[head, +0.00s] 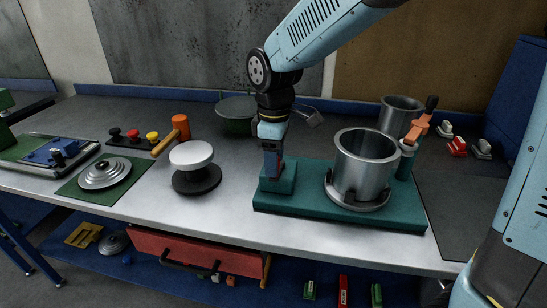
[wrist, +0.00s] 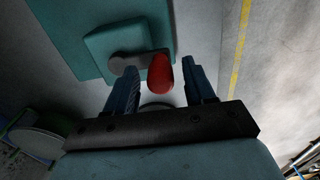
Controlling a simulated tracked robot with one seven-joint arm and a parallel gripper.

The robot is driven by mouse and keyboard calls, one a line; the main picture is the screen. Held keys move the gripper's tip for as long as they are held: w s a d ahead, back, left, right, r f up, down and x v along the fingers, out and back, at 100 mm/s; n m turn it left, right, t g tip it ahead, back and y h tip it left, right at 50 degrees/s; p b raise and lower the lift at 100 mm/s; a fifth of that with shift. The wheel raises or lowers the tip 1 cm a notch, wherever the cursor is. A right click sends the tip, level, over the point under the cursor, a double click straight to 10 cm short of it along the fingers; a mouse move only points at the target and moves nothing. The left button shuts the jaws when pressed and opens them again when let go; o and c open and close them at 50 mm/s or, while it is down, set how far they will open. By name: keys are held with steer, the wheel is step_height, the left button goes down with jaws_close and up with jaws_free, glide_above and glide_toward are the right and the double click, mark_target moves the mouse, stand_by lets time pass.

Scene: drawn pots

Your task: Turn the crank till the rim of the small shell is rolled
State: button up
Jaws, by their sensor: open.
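A silver metal shell (head: 362,165) stands upright in a grey ring holder on the teal base (head: 340,212). My gripper (head: 273,170) is over the teal block at the left end of that base. In the wrist view, a dark crank arm (wrist: 128,63) with a red knob (wrist: 160,75) lies by the teal block. The open fingers (wrist: 162,82) stand on either side of the red knob; contact cannot be told. My gripper hides the crank in the head view. An orange arm with a dark knob (head: 431,103) sits on a teal post right of the shell.
A second metal pot (head: 402,112) stands behind the shell. A white-topped turntable (head: 192,160), a mallet (head: 178,128) and a lid (head: 104,174) are to the left. Bench space between turntable and base is clear.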

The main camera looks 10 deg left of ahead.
jaws_close()
stand_by(0.5)
